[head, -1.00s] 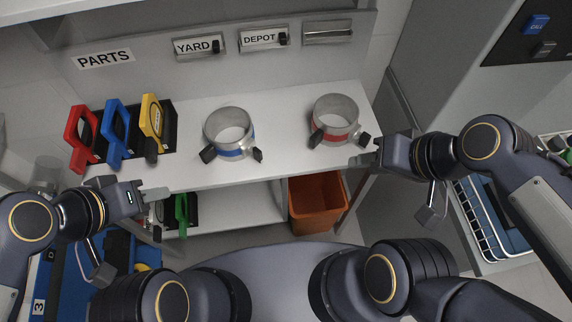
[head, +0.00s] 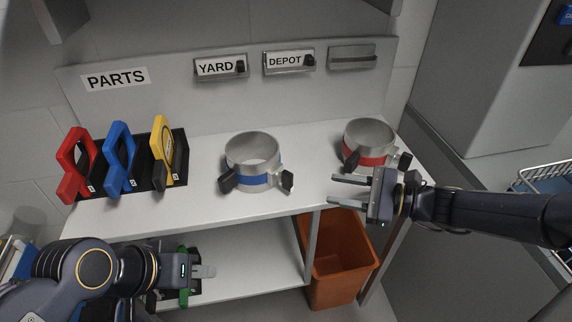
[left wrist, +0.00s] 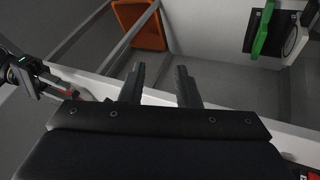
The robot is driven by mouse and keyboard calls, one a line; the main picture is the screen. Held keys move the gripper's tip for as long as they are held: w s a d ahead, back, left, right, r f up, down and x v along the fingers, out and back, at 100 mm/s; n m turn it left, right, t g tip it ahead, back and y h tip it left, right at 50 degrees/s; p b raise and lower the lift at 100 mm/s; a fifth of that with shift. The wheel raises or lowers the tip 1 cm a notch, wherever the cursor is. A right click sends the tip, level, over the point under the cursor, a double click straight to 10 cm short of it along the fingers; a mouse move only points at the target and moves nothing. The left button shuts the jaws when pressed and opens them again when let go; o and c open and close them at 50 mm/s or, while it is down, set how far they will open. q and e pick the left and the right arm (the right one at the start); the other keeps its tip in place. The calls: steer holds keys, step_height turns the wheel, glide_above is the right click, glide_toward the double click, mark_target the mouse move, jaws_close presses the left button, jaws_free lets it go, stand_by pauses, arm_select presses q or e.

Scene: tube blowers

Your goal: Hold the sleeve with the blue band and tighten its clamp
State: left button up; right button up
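The sleeve with the blue band (head: 253,172) is a short, open grey metal ring standing on the white worktop in the head view. Two dark clamp handles, one at its left (head: 230,180) and one at its right (head: 287,181), stick out at its front. My left gripper (head: 208,271) is low at the left, in front of the worktop edge and apart from the sleeve. Its two fingers stand apart and empty in the left wrist view (left wrist: 158,82). My right gripper (head: 340,190) is open and empty, right of the blue-banded sleeve, pointing left towards it.
A red-banded sleeve (head: 368,145) stands just behind my right gripper. Red (head: 74,165), blue (head: 119,158) and yellow (head: 163,153) handled parts stand in a black rack (head: 144,178) at the left. An orange bin (head: 340,285) and a lower shelf (head: 255,268) are below the worktop.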

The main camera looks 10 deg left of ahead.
arm_select(q)
steer(key=w+r+m+g+y, duration=0.1)
steer(key=w+r+m+g, duration=0.2)
steer(key=w+r+m, duration=0.5)
steer(key=r+m+g+y, duration=0.2)
steer(key=m+y, duration=0.1)
steer(key=m, duration=0.5)
glide_above(248, 166)
steer(key=shift+f+g, duration=0.25)
steer(key=shift+g, duration=0.05)
steer(key=shift+w+d+f, duration=0.1)
steer(key=shift+w+f, duration=0.05)
step_height(248, 166, down, 8)
steer(key=shift+r, duration=0.25)
jaws_close()
